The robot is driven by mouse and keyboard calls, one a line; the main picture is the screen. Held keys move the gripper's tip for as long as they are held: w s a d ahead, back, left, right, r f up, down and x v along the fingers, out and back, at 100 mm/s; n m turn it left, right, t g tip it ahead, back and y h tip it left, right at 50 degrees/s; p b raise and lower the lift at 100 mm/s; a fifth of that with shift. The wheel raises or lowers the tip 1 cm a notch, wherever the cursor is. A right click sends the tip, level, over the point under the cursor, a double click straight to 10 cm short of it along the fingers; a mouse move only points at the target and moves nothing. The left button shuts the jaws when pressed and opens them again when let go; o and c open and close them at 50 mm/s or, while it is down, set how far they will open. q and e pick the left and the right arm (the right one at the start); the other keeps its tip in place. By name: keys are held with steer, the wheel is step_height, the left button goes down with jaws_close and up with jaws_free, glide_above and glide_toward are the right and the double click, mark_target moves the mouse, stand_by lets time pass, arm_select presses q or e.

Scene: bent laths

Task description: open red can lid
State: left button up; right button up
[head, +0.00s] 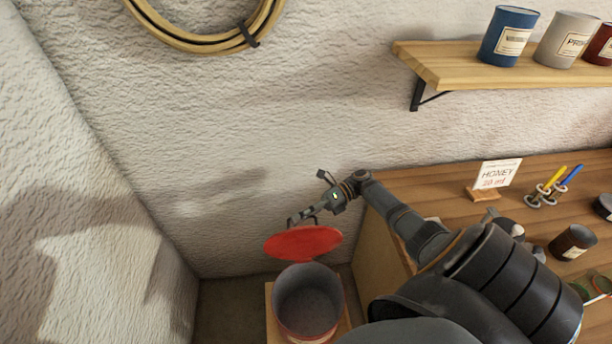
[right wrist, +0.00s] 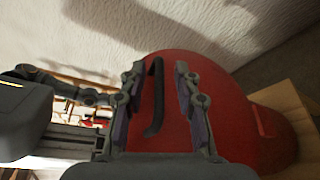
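The red can (head: 308,318) stands at the lower middle of the head view, and its grey inside shows from above. Its round red lid (head: 303,243) is raised and tilted at the back of the can's mouth; I cannot tell whether it touches the rim. My right gripper (head: 303,216) is at the lid's upper side. In the right wrist view, the lid (right wrist: 215,95) carries a black bar handle (right wrist: 155,97). My right gripper's two fingers (right wrist: 157,110) stand either side of this handle, with gaps showing. My left gripper is not in view.
The can stands on a wooden base (head: 273,318) in the corner, beside a wooden counter (head: 420,192). The counter holds a honey card (head: 497,173), pens in a holder (head: 548,193) and a dark jar (head: 572,243). A wall shelf (head: 455,67) with cans is above.

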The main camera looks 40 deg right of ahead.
steer(key=v, duration=1.1)
steer(key=shift+d, duration=0.35)
steer(key=shift+s+r, duration=0.1)
